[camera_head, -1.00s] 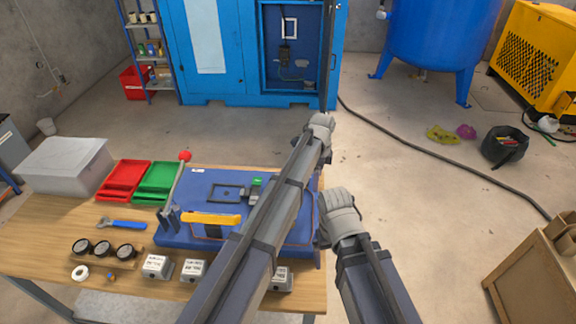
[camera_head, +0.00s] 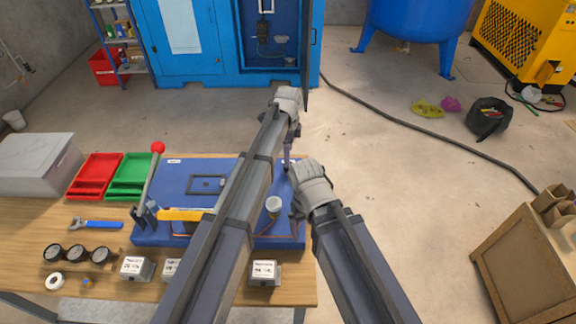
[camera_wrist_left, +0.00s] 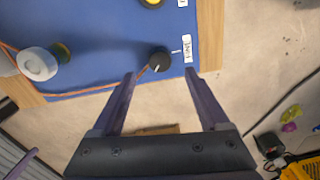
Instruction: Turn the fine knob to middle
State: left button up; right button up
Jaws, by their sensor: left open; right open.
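In the left wrist view, a black round knob (camera_wrist_left: 159,60) with a white pointer mark stands near the edge of the blue panel (camera_wrist_left: 105,50). A small white label (camera_wrist_left: 187,48) lies beside it, its text too blurred to read surely. My left gripper (camera_wrist_left: 161,74) is open, its two fingertips on either side of the knob and slightly short of it in the picture, not visibly touching it. In the head view my left gripper (camera_head: 288,155) hangs over the panel's far right corner, and its arm hides much of the panel. My right gripper (camera_head: 297,215) is open and empty at the panel's right edge.
On the panel are a red-tipped lever (camera_head: 152,175), a yellow handle (camera_head: 185,214) and a white round cap (camera_head: 273,205). Gauges (camera_head: 77,253), small grey boxes (camera_head: 265,272), red (camera_head: 95,175) and green (camera_head: 130,174) trays share the wooden table.

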pick_arm(q)
notch_tip(320, 180, down, 6)
jog(key=b, duration=0.5)
jog(key=shift+w, duration=0.1)
jog(key=shift+r, duration=0.1)
jog(key=shift+c, duration=0.2)
grip_shut()
